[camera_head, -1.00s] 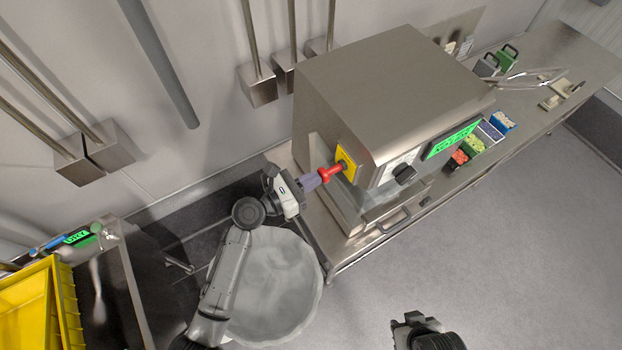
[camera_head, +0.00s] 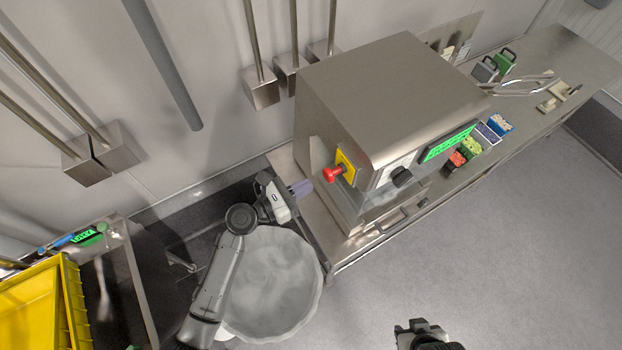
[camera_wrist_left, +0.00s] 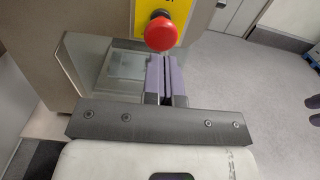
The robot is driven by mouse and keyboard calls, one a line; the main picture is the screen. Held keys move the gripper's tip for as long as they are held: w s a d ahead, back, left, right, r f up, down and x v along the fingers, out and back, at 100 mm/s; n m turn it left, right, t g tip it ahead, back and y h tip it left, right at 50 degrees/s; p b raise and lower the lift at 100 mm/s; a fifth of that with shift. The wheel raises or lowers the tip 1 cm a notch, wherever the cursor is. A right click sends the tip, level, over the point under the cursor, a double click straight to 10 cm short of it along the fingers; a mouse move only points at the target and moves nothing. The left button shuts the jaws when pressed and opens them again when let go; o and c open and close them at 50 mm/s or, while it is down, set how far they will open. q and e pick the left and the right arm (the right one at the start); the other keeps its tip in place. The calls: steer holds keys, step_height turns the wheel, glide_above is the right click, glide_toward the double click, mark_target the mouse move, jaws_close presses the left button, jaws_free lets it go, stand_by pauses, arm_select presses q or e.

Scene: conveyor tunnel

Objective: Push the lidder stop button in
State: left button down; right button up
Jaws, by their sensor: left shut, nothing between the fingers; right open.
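The red stop button (camera_head: 332,174) sticks out from a yellow plate (camera_head: 346,165) on the near left face of the steel lidder (camera_head: 385,95). The left wrist view shows the red button head (camera_wrist_left: 160,33) on its yellow plate (camera_wrist_left: 181,12). My left gripper (camera_head: 303,188) is shut and empty, its purple fingers to the left of the button with a gap between them. In the left wrist view, the fingertips (camera_wrist_left: 165,62) show just below the button head. My right gripper (camera_head: 420,328) is partly in view at the bottom edge, away from the lidder.
Small coloured packs (camera_head: 472,147) lie on the steel conveyor (camera_head: 560,50). A round pale bin (camera_head: 270,285) stands below my left arm. A yellow crate (camera_head: 40,300) is at lower left.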

arm_select(q)
steer(key=b+v, duration=0.2)
steer(key=v, duration=0.8)
steer(key=shift+r, duration=0.1)
stand_by(0.3)
